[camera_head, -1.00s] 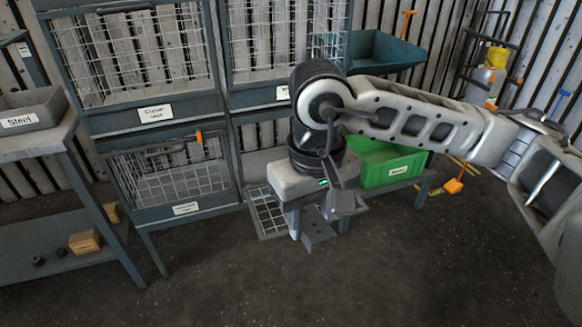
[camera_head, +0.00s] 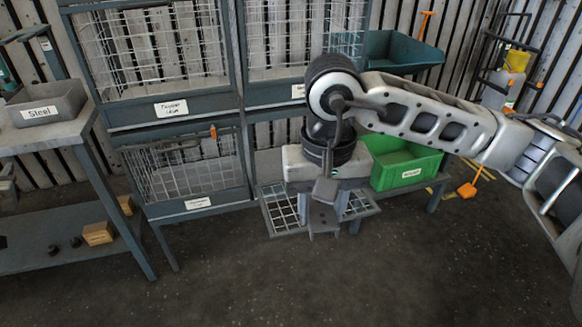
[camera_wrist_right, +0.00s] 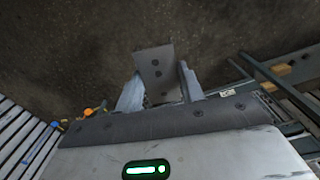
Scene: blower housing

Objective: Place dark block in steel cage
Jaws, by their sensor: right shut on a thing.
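My right gripper (camera_head: 322,198) is shut on a dark grey block with small round holes (camera_head: 323,221). The block also shows between the two fingers in the right wrist view (camera_wrist_right: 155,72). It is held in the air, in front of a lowered wire-grid door (camera_head: 283,211) in the head view. The door seems to belong to the lower right cage, whose inside and label are mostly hidden behind my arm. I cannot read a steel label on any cage. My left gripper is not in view.
The copper cage (camera_head: 165,85) and a lower cage (camera_head: 190,176) are closed at left. A grey bin labelled Steel (camera_head: 45,103) stands on a bench. A green bin (camera_head: 405,163) stands right of my gripper. The floor in front is clear.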

